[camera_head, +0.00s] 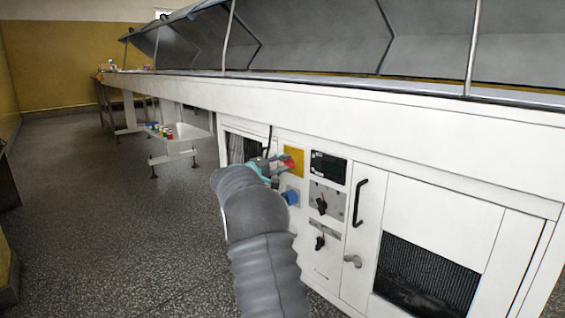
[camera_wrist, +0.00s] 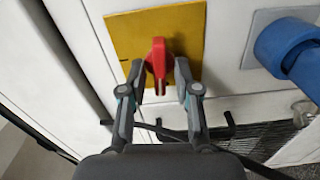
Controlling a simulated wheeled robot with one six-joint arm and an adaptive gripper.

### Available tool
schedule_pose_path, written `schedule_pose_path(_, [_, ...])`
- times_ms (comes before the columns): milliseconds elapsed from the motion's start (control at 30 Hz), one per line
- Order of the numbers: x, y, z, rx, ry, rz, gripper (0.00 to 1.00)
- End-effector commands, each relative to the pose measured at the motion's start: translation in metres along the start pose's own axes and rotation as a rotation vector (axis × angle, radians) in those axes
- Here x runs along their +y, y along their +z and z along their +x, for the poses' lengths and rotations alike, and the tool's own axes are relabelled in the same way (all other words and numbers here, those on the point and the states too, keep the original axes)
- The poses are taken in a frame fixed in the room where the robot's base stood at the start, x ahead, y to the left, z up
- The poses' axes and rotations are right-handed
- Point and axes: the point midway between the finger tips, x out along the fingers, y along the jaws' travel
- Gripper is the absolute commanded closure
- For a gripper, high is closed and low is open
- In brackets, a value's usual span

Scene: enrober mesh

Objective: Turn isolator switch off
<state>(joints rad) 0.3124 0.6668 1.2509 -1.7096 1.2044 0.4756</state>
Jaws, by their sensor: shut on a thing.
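The isolator switch has a red handle (camera_wrist: 157,60) on a yellow plate (camera_wrist: 188,30), seen in the wrist view. In the head view the red handle (camera_head: 289,164) and yellow plate (camera_head: 294,152) sit on the white machine's front panel. The handle runs up and down in the wrist view. My gripper (camera_wrist: 160,72) is shut on the handle, with one finger on each side of it. In the head view my gripper (camera_head: 277,166) reaches the plate from the left. My arm hides part of the panel, and the exact finger contact is hard to see.
A blue connector (camera_head: 291,196) sits just below the plate, close to my gripper; it also shows in the wrist view (camera_wrist: 285,48). Black rotary switches (camera_head: 321,205) and a black door handle (camera_head: 360,202) are to the right. The speckled floor (camera_head: 110,230) at left is clear.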

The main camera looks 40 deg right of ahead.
Motion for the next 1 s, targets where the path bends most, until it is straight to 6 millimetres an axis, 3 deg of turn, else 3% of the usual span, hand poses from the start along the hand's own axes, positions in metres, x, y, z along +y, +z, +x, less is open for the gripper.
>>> schedule_pose_path(300, [-0.0004,-0.0004,-0.0002,0.001,0.0,-0.103,1.0])
schedule_pose_path(800, [-0.0009,-0.0004,-0.0001,0.001,0.0,-0.12,1.0])
schedule_pose_path(833, [-0.0009,-0.0004,-0.0001,0.001,0.0,-0.119,0.64])
schedule_pose_path(1000, [-0.0009,-0.0001,0.0001,0.001,0.0,-0.119,0.62])
